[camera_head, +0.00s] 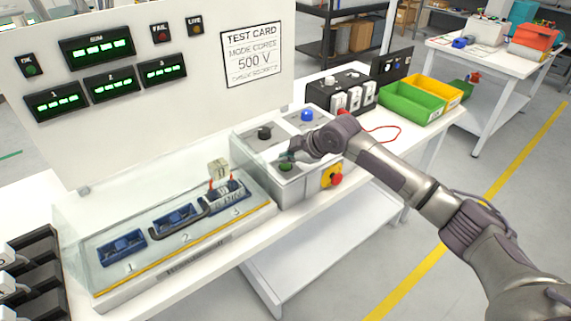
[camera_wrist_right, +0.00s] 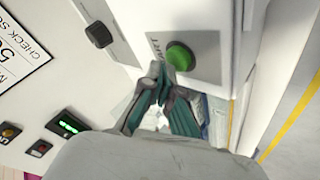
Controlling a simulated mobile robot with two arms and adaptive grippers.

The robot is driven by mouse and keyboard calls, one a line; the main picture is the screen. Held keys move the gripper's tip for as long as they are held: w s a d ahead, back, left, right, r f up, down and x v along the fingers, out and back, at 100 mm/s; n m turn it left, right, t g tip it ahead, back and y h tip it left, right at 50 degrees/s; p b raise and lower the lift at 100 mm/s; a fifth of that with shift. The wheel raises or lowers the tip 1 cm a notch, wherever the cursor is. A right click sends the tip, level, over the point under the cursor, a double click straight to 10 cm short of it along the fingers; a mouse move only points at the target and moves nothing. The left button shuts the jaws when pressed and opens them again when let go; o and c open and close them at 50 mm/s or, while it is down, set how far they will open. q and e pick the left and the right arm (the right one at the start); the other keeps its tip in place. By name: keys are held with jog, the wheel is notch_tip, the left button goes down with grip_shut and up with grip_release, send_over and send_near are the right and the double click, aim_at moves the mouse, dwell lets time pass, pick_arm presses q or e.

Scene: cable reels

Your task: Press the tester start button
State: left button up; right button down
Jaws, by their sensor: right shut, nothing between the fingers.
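The tester box (camera_head: 258,190) stands on the white bench, with a green start button (camera_head: 285,167) on its top face. In the right wrist view the green button (camera_wrist_right: 180,56) sits on a grey plate, partly lettered "...ART". My right gripper (camera_head: 284,157) is shut and empty just above the plate, close to the green button. In the right wrist view its fingertips (camera_wrist_right: 160,72) are beside the button. I cannot tell whether they touch it. My left gripper is not in view.
A black knob (camera_head: 265,132), a blue button (camera_head: 307,114) and a red emergency stop (camera_head: 337,180) are also on the tester. A clear-covered tray (camera_head: 95,272) with numbered slots lies left. Green (camera_head: 411,106) and yellow bins stand right. A panel (camera_head: 150,150) rises behind.

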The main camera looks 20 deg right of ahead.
aim_at(287, 165)
jog(key=shift+f, duration=0.5)
dwell(0.8)
jog(key=shift+r+p, duration=0.75)
jog(key=shift+r, duration=0.1)
jog(key=shift+r, duration=0.15)
notch_tip(287, 165, up, 5)
jog(key=p, duration=0.4)
jog(key=shift+p, duration=0.35)
jog(key=shift+f, duration=0.2)
